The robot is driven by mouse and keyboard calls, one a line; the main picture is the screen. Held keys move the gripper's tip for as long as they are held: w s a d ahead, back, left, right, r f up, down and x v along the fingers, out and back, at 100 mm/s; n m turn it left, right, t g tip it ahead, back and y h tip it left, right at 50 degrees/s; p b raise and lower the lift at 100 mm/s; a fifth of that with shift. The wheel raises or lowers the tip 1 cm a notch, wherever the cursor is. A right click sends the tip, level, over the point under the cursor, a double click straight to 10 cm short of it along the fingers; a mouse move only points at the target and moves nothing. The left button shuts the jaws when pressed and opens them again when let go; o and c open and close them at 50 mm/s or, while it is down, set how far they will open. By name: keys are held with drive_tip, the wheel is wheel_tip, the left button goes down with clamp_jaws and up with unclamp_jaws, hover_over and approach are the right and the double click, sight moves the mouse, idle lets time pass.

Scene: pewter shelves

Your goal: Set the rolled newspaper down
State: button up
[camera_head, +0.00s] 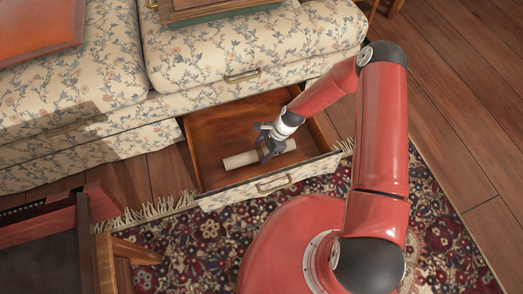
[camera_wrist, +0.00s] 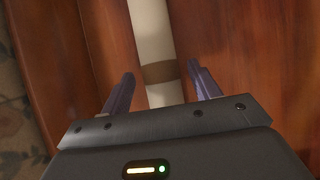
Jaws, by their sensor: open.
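The rolled newspaper (camera_head: 240,160) is a pale cream roll lying in the open drawer (camera_head: 214,135) of the floral sofa. In the wrist view the newspaper (camera_wrist: 152,38) has a brown band around its middle and lies against the reddish-brown wood of the drawer. My gripper (camera_head: 268,150) is down inside the drawer over the roll. In the wrist view my gripper (camera_wrist: 160,75) is open, with one finger on each side of the newspaper and visible gaps between. Part of the roll is hidden behind my gripper in the head view.
The drawer's floral front panel (camera_head: 268,183) and wooden side walls surround my gripper. The floral sofa (camera_head: 110,70) stands behind. A dark wooden piece of furniture (camera_head: 50,235) is at lower left. A patterned rug (camera_head: 190,245) covers the floor in front.

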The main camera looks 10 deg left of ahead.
drive_tip(key=p+v, duration=0.1)
drive_tip(key=v, duration=1)
drive_tip(key=d+r+n+t+h, duration=0.15)
drive_tip(key=d+r, duration=0.25)
drive_tip(key=r, duration=0.5)
drive_tip(key=s+d+r+n+t+h, duration=0.1)
drive_tip(key=d+r+n, duration=0.25)
drive_tip(key=r, duration=0.55)
drive_tip(key=d+r+n+t+h, duration=0.2)
drive_tip(key=d+r, duration=0.3)
drive_tip(key=r, duration=0.4)
drive_tip(key=s+d+r+n+t, duration=0.2)
drive_tip(key=s+d+r, duration=0.2)
drive_tip(key=s+r, duration=0.3)
drive_tip(key=s+d+r+n+t, duration=0.2)
drive_tip(key=s+d+r, duration=0.2)
drive_tip(key=s+r, duration=0.3)
drive_tip(key=s, duration=0.3)
drive_tip(key=shift+r+n+h, duration=0.3)
drive_tip(key=shift+r+h, duration=0.05)
drive_tip(key=shift+d, duration=0.1)
